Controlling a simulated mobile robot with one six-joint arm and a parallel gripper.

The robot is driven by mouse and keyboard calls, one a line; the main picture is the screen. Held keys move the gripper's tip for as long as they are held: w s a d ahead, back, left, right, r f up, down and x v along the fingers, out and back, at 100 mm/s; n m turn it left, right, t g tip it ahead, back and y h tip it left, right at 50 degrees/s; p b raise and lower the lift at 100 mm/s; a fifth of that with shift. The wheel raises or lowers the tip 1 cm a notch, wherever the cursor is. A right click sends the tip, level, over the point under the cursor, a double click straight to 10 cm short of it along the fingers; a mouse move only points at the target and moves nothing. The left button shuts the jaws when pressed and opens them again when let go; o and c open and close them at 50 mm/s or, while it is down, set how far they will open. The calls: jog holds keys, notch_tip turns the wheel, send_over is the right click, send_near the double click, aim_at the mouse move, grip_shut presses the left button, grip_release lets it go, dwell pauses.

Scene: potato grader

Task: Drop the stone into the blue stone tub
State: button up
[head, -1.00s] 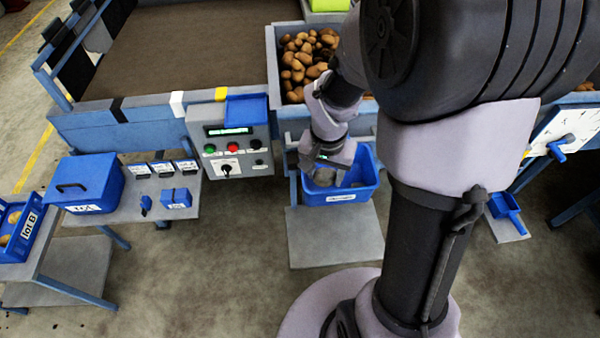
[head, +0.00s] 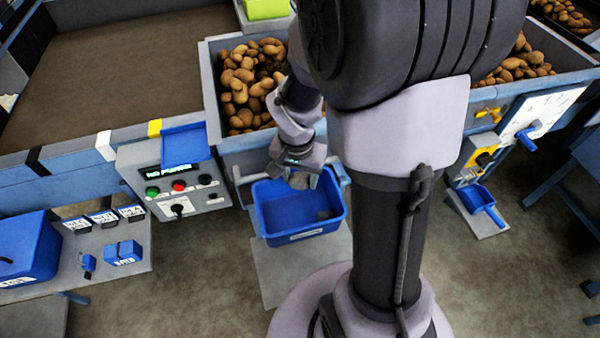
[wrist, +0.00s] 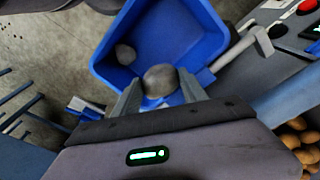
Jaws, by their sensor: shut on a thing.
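My gripper (head: 299,178) is shut on a round grey stone (wrist: 160,80), held between its two fingers in the wrist view (wrist: 160,92). The blue stone tub (head: 283,208) stands below the gripper, and the held stone shows above its back part in the head view. In the wrist view the tub's blue inside (wrist: 178,30) lies beyond the held stone, with a gap whose size I cannot tell. Another grey stone (wrist: 125,54) lies on the tub floor near a corner; it also shows faintly in the head view (head: 323,215).
Behind the tub is a grey bin of potatoes (head: 210,85). A control box with coloured buttons (head: 175,185) stands to the left, near a blue lidded box (head: 25,245). Floor in front is partly open.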

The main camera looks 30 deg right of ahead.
jog(key=shift+f, duration=0.5)
jog(key=shift+r, duration=0.15)
jog(key=o, duration=1.6)
jog(key=r+p, duration=0.2)
jog(key=r, duration=0.3)
jog(key=s+a+r+p, duration=0.1)
jog(key=r+p, duration=0.1)
jog(key=r, duration=0.4)
jog(key=r+p, duration=0.2)
jog(key=r, duration=0.4)
jog(key=shift+s+a+r, duration=0.15)
jog(key=shift+s+a, duration=0.05)
jog(key=shift+a, duration=0.1)
jog(key=shift+a, duration=0.1)
jog(key=s+a+n+t+y+b, duration=0.1)
jog(key=s+a+n+b, duration=0.1)
jog(key=s+a+b, duration=0.1)
jog(key=s+a+f+n+t+y+b, duration=0.1)
jog(key=s+a+t+b, duration=0.1)
jog(key=a, duration=0.3)
jog(key=s+a+n+t+y+b, duration=0.1)
jog(key=s+a+n+t+b, duration=0.1)
jog(key=s+a+b, duration=0.2)
jog(key=shift+s+a+f+n, duration=0.15)
jog(key=shift+s+a+n, duration=0.15)
jog(key=shift+s, duration=0.15)
